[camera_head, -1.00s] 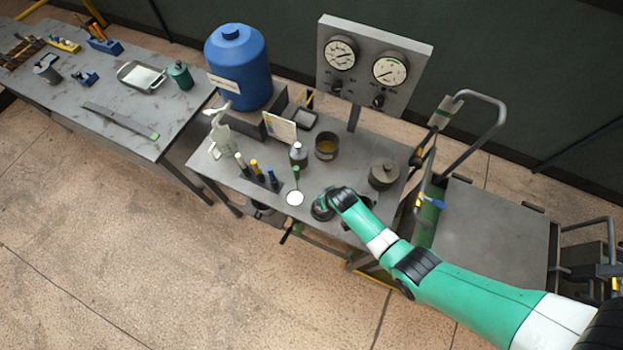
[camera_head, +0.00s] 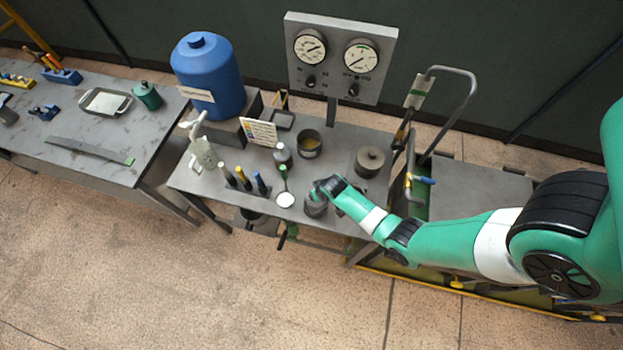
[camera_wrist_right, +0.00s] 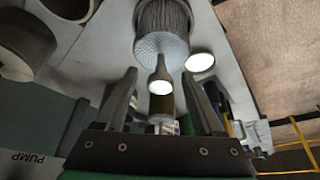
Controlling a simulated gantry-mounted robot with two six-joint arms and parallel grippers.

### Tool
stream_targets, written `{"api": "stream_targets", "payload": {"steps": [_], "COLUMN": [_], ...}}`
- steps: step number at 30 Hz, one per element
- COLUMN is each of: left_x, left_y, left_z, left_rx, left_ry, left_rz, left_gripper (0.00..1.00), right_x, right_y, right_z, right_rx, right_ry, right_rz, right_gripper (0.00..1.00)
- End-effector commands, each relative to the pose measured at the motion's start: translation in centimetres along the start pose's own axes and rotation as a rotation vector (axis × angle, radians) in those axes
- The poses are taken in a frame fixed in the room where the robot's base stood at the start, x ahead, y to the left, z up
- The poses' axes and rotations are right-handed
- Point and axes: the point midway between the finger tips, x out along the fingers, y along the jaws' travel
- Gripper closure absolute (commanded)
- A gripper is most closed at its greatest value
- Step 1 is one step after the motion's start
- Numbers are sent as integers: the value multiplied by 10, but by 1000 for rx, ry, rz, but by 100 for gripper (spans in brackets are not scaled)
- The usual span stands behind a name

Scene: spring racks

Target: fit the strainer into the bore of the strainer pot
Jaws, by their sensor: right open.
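My right gripper (camera_head: 322,188) comes in from the right over the front of the bench, with its jaws apart. In the right wrist view its two fingers (camera_wrist_right: 161,98) stand open. A grey mesh cylinder, which looks like the strainer (camera_wrist_right: 163,38), lies beyond the fingertips in that view, its upper part cut off by the frame. In the head view a grey cylinder (camera_head: 316,208) stands just below the gripper, partly covered by it. My left gripper is not in view.
A green-handled tool with a white disc (camera_head: 285,200), a bottle (camera_head: 282,156) and several upright tools stand left of the gripper. A gauge panel (camera_head: 338,58) rises at the back.

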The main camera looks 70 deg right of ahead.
Motion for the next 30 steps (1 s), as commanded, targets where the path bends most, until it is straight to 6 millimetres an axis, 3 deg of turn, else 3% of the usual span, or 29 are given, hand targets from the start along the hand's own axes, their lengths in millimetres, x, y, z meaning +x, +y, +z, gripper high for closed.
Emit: {"api": "stream_targets", "payload": {"steps": [5,17,30], "left_x": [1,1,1], "left_y": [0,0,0], "left_z": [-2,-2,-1], "left_rx": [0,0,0], "left_ry": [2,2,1], "left_rz": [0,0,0], "left_gripper": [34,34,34], "right_x": [-1,-1,-1], "right_y": [0,0,0], "right_z": [-1,-1,-1], "right_rx": [0,-1,-1], "right_ry": [0,0,0], "right_rz": [0,0,-1], "right_gripper": [30,100,100]}}
